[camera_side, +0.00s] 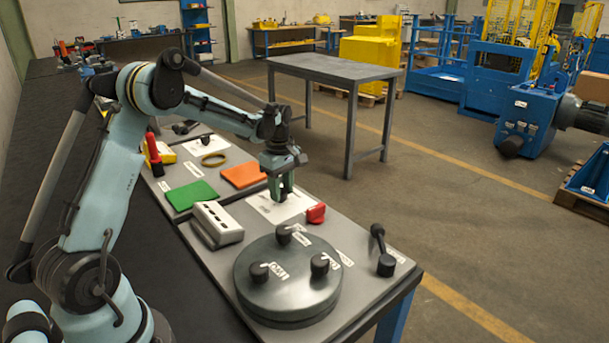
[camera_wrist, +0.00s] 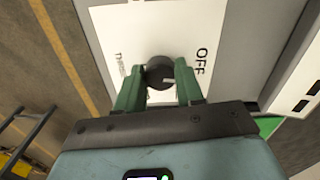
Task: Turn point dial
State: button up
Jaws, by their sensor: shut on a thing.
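The point dial is a small round black knob (camera_wrist: 157,68) on a white plate (camera_wrist: 118,28) in the wrist view. It has a pale pointer mark on its lower right. The plate carries the word "OFF" to the right of the knob and partly hidden text to the left. My gripper (camera_wrist: 158,80) has its green fingers on either side of the knob and is shut on it. In the side view my gripper (camera_side: 281,197) points down at the white plate (camera_side: 262,208), and its fingers hide the knob.
A white box (camera_side: 216,223) stands left of the plate, and a red block (camera_side: 316,213) is close on the right. A large grey disc (camera_side: 287,280) with black knobs lies in front. A black lever (camera_side: 381,250) stands at the right edge. Green (camera_side: 192,195) and orange (camera_side: 244,175) sheets lie behind.

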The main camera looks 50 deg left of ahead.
jog(key=m, duration=0.6)
jog(key=shift+s, duration=0.1)
jog(key=m, duration=0.5)
jog(key=shift+a+m, duration=0.1)
jog(key=shift+m, duration=0.2)
jog(key=m, duration=0.5)
jog(key=shift+s, duration=0.1)
jog(key=m, duration=0.5)
jog(key=shift+a, duration=0.15)
jog(key=shift+m, duration=0.4)
jog(key=o, duration=1.1)
jog(key=shift+c, duration=0.2)
jog(key=shift+r, duration=0.1)
